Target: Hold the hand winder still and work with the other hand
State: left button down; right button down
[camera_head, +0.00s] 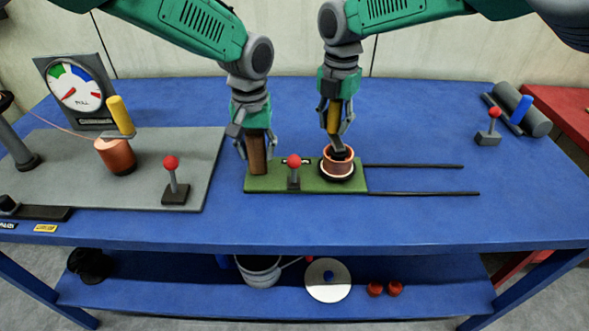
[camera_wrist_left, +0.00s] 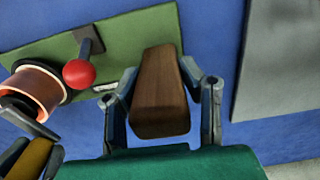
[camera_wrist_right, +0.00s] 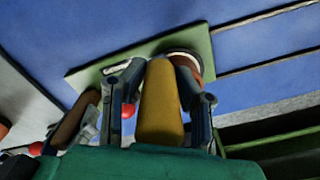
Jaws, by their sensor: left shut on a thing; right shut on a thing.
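The hand winder has a green base (camera_head: 275,182) on the blue table, with a brown wooden post (camera_head: 257,155) at its left end, a red-knobbed lever (camera_head: 294,162) in the middle and a copper spool (camera_head: 338,160) at its right end. My left gripper (camera_head: 254,140) is shut on the brown post, which sits between its fingers in the left wrist view (camera_wrist_left: 160,95). My right gripper (camera_head: 335,135) is shut on a yellow handle (camera_head: 333,115) above the spool; the handle shows between its fingers in the right wrist view (camera_wrist_right: 160,105). The handle's lower end is partly hidden.
A grey plate (camera_head: 75,180) at left carries a dial gauge (camera_head: 76,88), a copper drum (camera_head: 116,155) with a yellow crank and a red-knobbed lever (camera_head: 172,178). Two black rods (camera_head: 420,180) extend right of the winder. Another lever (camera_head: 490,128) and a grey roller (camera_head: 522,108) stand far right.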

jog(key=d, duration=0.1)
jog(key=s+d, duration=0.1)
jog(key=d, duration=0.1)
jog(key=s+d, duration=0.1)
jog(key=d, duration=0.1)
jog(key=shift+d, duration=0.1)
jog(key=shift+s, duration=0.1)
jog(key=shift+s+d, duration=0.35)
jog(key=shift+s, duration=0.4)
jog(key=c, duration=1.2)
grip_release()
jog(key=shift+s, duration=0.15)
jog(key=shift+o, duration=0.2)
notch_tip(320, 180, up, 12)
